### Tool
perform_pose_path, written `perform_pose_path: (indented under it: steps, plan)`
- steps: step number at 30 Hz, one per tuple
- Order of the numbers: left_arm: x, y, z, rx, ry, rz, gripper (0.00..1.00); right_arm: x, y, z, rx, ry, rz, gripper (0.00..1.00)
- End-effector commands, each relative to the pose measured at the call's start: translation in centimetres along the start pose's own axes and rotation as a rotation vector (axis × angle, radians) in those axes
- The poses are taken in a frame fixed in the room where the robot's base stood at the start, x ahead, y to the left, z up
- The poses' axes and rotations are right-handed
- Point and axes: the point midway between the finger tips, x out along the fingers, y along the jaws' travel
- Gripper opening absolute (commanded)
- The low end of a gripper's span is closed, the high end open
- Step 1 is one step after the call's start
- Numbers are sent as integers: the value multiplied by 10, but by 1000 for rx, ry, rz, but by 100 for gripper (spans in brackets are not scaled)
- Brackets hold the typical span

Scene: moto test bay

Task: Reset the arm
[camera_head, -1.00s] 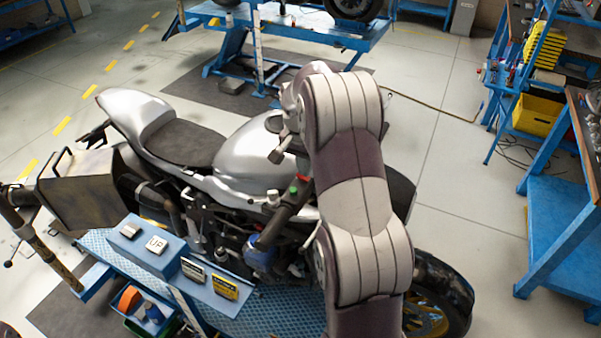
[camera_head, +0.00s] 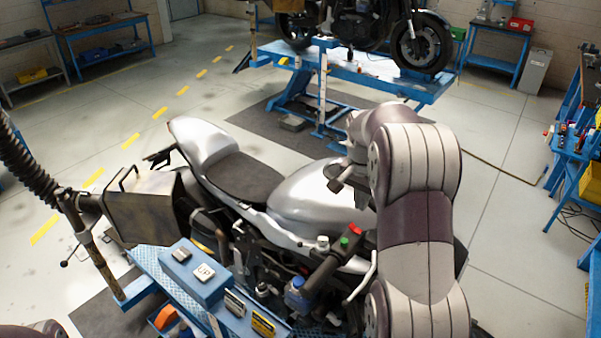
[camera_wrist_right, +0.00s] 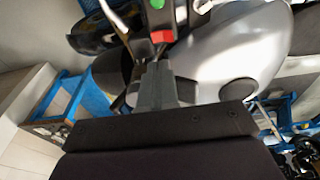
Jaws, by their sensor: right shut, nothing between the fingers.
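My right arm (camera_head: 415,215) rises from the bottom and bends over the front of the silver motorcycle (camera_head: 318,192). Its gripper is not clearly visible in the head view. In the right wrist view my right gripper (camera_wrist_right: 157,80) is shut and empty, its grey fingers together. The fingertips point at the bike's handlebar controls, with a red switch (camera_wrist_right: 162,36) and a green button (camera_wrist_right: 157,4). I cannot tell whether they touch.
A dark hose (camera_head: 22,165) and a metal box (camera_head: 145,207) are at the left. Another motorcycle on a blue lift (camera_head: 365,75) is behind. The floor between is mostly clear.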

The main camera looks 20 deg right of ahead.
Motion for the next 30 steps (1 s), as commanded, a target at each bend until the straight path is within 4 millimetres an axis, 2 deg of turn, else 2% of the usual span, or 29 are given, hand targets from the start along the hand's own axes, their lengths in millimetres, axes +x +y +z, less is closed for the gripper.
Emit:
perform_pose_path:
  steps: [4,5,7,8,10,13,18,20,21,30]
  plan:
    - [0,0,0,0,0,0,43,0,-1,3,-12,0,-2,0]
    - [0,0,0,0,0,0,43,-1,-3,8,-32,-1,-6,0]
    - [0,0,0,0,0,0,43,-2,-9,33,-131,1,-26,0]
    - [0,0,0,0,0,0,43,-3,-12,48,-192,2,-38,0]
    - [0,0,0,0,0,0,43,-4,-15,92,-361,7,-73,0]
    - [0,0,0,0,0,0,43,-4,-9,154,-609,25,-125,0]
    - [0,0,0,0,0,0,43,2,24,242,-964,61,-192,0]
    - [0,0,0,0,0,0,43,5,42,268,-1083,76,-211,0]
    - [36,0,3,0,3,0,43,43,41,273,-1084,72,-207,0]
    - [161,0,19,0,0,0,43,174,51,300,-1092,7,-171,0]
